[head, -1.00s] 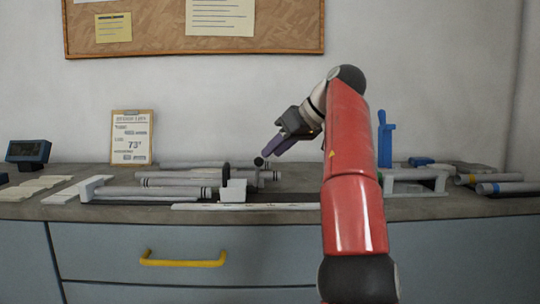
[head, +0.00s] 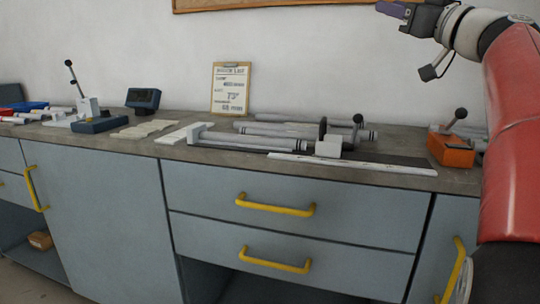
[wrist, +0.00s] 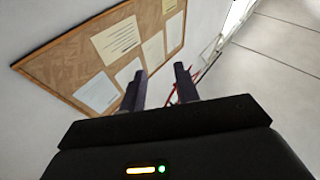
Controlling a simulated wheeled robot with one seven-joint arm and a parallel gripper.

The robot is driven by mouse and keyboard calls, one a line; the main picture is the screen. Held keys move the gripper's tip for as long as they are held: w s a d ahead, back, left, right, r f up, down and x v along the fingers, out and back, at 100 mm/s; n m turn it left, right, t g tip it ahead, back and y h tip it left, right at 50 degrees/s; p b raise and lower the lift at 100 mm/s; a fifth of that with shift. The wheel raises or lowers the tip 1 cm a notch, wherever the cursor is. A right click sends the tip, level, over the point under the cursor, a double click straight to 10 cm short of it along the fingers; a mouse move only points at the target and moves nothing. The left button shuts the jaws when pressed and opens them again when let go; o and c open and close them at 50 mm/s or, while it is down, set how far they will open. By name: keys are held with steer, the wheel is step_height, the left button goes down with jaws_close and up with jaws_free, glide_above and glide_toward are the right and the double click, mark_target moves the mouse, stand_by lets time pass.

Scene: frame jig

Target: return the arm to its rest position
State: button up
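My red arm (head: 508,120) rises along the right edge of the head view. My gripper (head: 388,10) is at the top right, raised well above the counter and pointing left, partly cut by the frame's top edge. In the wrist view its two dark fingers (wrist: 162,88) stand apart with nothing between them, so it is open and empty. Beyond the fingers are the wall and a cork board (wrist: 60,68) with pinned papers.
Below on the counter (head: 190,153) lie a jig with grey tubes (head: 245,142), a flat pale strip (head: 340,165) and an orange block with a lever (head: 452,150). A clipboard sign (head: 231,88) leans at the wall. Yellow drawer handles (head: 275,207) stick out in front.

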steer(key=s+d+f+m+t+h, duration=0.4)
steer(key=s+d+f+m+h, duration=0.15)
steer(key=m+h, duration=0.7)
step_height(320, 180, down, 11)
steer(key=s+g+h, duration=0.2)
steer(key=g+h, duration=0.2)
steer(key=g, duration=0.1)
steer(key=s+a+f+n+g+y, duration=0.1)
steer(key=s+a+f+g+y, duration=0.1)
steer(key=s+a+f+g, duration=0.2)
steer(key=s+a+f+n+g+y, duration=0.1)
steer(key=s+a+f+g, duration=0.3)
steer(key=s+f, duration=0.6)
steer(key=s+a+f+n+g+y, duration=0.2)
steer(key=s+a+f, duration=0.4)
steer(key=f, duration=1.5)
steer(key=shift+s+a+f+n+g+y, duration=0.15)
steer(key=shift+s+a+n+g+y, duration=0.3)
steer(key=shift+g, duration=0.65)
